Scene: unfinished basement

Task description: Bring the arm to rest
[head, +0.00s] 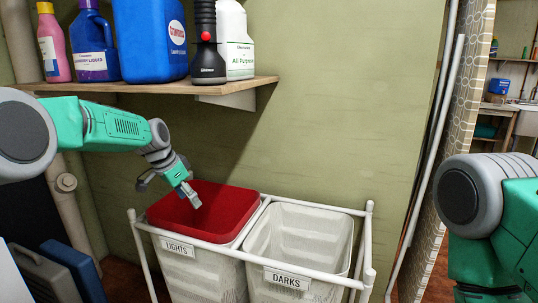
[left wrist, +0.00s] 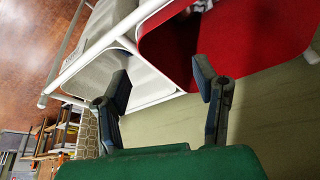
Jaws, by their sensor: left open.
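My left gripper (head: 168,191) is open and hangs at the left rear side of the hamper marked LIGHTS, near its red inside. In the left wrist view its two fingers (left wrist: 163,82) are spread apart with nothing between them. The left arm reaches in from the left, below the shelf. Of my right arm, only a dark joint and green links show at the right edge; its gripper is out of the picture.
The LIGHTS bin (head: 239,197) and white DARKS bin (head: 300,215) sit in a white frame (head: 369,240). A wooden shelf (head: 140,86) above the left arm bears a blue jug (head: 150,40) and several bottles. A patterned board (head: 455,130) leans at right.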

